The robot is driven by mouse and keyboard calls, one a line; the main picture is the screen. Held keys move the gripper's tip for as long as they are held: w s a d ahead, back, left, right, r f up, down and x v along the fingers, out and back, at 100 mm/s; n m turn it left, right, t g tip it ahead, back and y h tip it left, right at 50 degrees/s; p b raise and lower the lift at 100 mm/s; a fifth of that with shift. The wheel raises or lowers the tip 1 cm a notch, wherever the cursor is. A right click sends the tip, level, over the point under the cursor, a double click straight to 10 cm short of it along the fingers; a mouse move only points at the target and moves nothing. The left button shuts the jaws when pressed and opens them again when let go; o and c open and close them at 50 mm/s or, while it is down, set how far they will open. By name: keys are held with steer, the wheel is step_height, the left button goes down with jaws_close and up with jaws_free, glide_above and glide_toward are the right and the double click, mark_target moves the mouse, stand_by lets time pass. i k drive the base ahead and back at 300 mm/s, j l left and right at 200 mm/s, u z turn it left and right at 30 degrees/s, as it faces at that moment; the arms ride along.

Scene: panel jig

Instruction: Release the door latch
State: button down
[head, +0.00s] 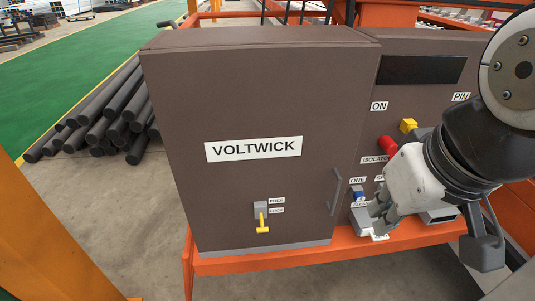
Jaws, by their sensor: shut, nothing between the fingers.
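A brown cabinet door (262,108) with a white VOLTWICK label fills the middle of the head view and looks closed. Its latch (262,219) sits low on the door, a grey plate with a yellow handle hanging down. The labels FREE and LOCK are beside it, and the handle points down, past the LOCK label. A grey bar handle (335,192) is on the door's right edge. My gripper (374,222) is shut and empty, to the right of the door and the latch, in front of the control panel's lower part, and apart from the latch.
The brown control panel (420,101) at the right carries a dark display, a yellow knob (408,125), a red knob (388,145) and a blue switch (359,195). My arm covers part of it. An orange frame (265,263) runs below. Space before the door is clear.

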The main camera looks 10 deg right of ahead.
mark_target(262, 229)
steer(key=k+l, duration=0.75)
